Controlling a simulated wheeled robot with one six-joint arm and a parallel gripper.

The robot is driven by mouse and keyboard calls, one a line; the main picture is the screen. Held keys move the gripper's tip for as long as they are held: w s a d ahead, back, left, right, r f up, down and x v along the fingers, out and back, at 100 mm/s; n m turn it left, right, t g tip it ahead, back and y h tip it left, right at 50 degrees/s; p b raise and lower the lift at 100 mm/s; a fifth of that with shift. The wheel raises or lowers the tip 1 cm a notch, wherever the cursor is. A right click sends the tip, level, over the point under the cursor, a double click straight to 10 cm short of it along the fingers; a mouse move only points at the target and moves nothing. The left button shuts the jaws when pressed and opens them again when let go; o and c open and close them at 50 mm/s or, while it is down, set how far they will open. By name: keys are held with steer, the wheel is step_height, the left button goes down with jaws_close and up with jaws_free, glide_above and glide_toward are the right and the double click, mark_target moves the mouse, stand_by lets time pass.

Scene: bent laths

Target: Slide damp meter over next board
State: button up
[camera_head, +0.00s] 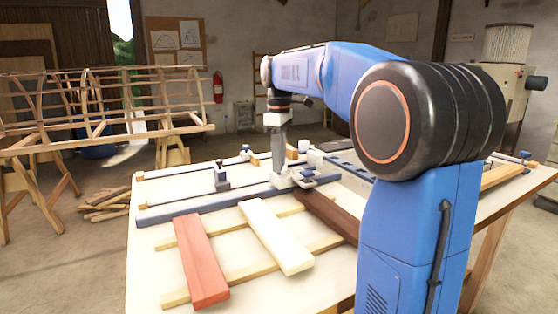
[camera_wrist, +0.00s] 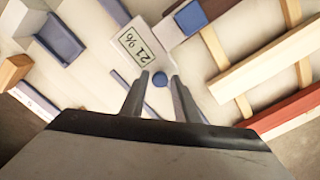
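The damp meter's pale display panel (camera_wrist: 133,45) reads "21 %" and appears turned over in the wrist view. A round blue knob (camera_wrist: 160,79) shows between my fingertips, with a small gap on each side; I cannot tell whether it is part of the meter. My gripper (camera_wrist: 160,76) is open and points down, and in the head view it stands by the rail near the far end of the dark brown board (camera_head: 330,215). A cream board (camera_head: 275,237) and a red board (camera_head: 200,265) lie to its left. My gripper hides part of the meter area.
The boards lie across two thin wooden strips (camera_head: 235,277) on the pale workbench. A blue-grey rail (camera_head: 215,204) runs past their far ends. A clamp (camera_head: 222,177) stands beyond it, and a blue-topped block (camera_wrist: 190,15) sits at the brown board's end.

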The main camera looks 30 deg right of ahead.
jaws_close()
steer(key=shift+a, duration=0.15)
steer(key=a, duration=1.6)
steer(key=shift+a, duration=0.35)
steer(key=shift+o, duration=2.2)
jaws_free()
